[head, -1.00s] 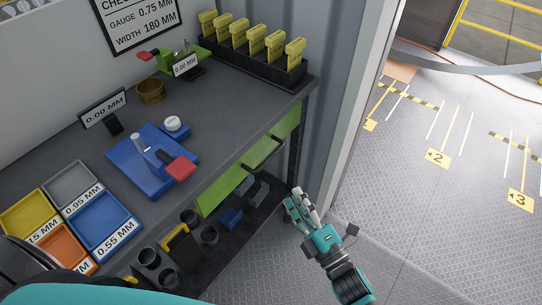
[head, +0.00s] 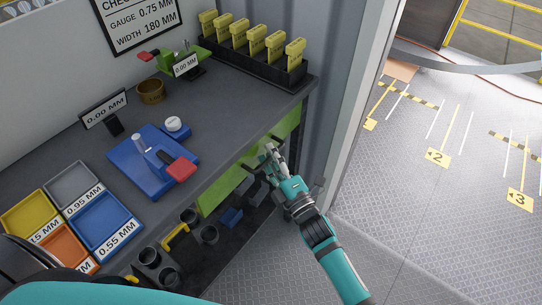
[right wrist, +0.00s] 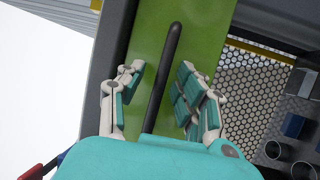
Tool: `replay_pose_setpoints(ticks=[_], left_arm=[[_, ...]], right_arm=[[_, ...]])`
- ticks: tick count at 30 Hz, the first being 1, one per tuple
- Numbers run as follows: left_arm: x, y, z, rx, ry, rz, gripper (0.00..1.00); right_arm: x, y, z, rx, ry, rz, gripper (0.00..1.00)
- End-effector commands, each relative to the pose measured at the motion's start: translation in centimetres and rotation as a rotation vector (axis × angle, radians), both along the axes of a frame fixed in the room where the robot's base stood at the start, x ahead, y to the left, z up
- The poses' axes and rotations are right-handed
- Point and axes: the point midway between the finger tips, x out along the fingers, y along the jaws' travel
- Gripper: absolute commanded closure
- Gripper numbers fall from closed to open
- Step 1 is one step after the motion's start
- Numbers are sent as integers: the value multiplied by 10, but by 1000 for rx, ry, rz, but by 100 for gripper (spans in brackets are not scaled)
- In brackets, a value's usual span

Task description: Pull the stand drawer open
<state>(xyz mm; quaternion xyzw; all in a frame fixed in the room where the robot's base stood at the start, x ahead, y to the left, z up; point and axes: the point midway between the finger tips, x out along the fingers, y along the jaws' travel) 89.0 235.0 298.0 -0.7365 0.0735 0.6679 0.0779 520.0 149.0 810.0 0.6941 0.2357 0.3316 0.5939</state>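The stand drawer has a green front (head: 287,130) under the right part of the workbench top and looks shut. In the right wrist view the green front (right wrist: 205,25) fills the middle, with a long dark bar handle (right wrist: 172,50) on it. My right gripper (head: 270,153) is at the drawer front in the head view. In the right wrist view its fingers (right wrist: 162,68) are open, one on each side of the handle, with gaps to it. Contact with the handle does not show. My left gripper is not in view.
The bench top (head: 225,105) carries a blue gauge base (head: 150,178), coloured trays (head: 105,222) and a black rack (head: 270,66) of yellow pieces. A lower shelf holds dark cups (head: 208,234) and blocks. The floor (head: 410,215) to the right is free.

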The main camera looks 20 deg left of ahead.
Motion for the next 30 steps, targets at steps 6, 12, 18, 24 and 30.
replay_pose_setpoints(ticks=[6,12,18,24,30], left_arm=[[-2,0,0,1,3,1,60],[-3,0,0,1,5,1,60],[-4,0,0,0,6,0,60],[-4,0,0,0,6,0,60],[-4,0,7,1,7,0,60]], right_arm=[[0,0,0,0,0,0,87],[0,0,0,0,0,0,100],[0,0,0,0,-1,0,100],[0,-1,0,-1,-2,0,100],[-5,-14,1,-4,-2,-1,100]])
